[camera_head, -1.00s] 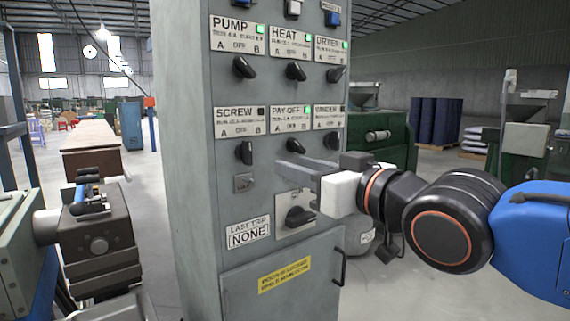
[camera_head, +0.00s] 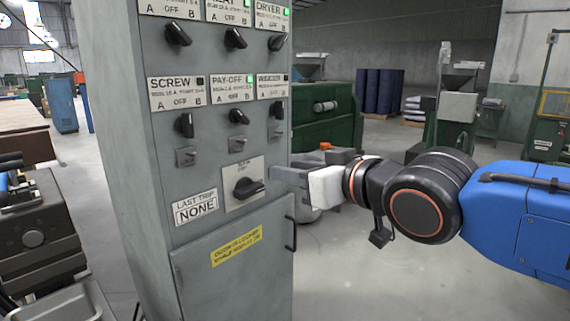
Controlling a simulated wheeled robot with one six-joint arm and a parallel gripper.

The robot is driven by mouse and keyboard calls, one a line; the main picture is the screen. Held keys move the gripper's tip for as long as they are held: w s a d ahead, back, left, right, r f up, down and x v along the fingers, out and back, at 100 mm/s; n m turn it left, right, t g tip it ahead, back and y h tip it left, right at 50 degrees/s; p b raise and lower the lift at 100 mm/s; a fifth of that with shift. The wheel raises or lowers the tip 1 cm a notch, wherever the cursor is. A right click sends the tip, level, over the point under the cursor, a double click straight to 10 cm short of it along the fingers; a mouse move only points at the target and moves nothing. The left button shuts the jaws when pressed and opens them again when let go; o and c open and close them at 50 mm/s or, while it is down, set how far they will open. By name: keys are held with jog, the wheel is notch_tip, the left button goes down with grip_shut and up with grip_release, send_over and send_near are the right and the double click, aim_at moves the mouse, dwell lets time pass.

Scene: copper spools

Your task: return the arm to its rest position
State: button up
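My arm reaches in from the right, with its blue link (camera_head: 525,215) and black wrist joint (camera_head: 428,197) roughly level. My gripper (camera_head: 290,168) points left, at the right edge of the grey control cabinet (camera_head: 130,160). Its two grey fingers look apart, with nothing seen between them. The fingertips overlap the cabinet's edge in the picture; I cannot tell whether they touch it. The black rotary knob (camera_head: 248,187) on the lower panel is to the left of the fingers.
The cabinet door has a black handle (camera_head: 291,234) below the gripper. Green machines (camera_head: 325,118) and dark blue rolls (camera_head: 380,92) stand behind. A dark machine (camera_head: 40,235) is at the left. Open floor (camera_head: 370,275) lies below my arm.

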jog(key=s+d+f+m+g+h, duration=0.15)
jog(key=d+f+m+h, duration=0.4)
jog(key=d+f, duration=1.25)
jog(key=s+d+f+m+g+h, duration=0.2)
jog(key=s+d+f+g+h, duration=0.2)
jog(key=s+d+f, duration=0.7)
jog(key=shift+s+g, duration=0.45)
jog(key=shift+g, duration=0.5)
jog(key=shift+r+h, duration=0.1)
jog(key=shift+h, duration=0.15)
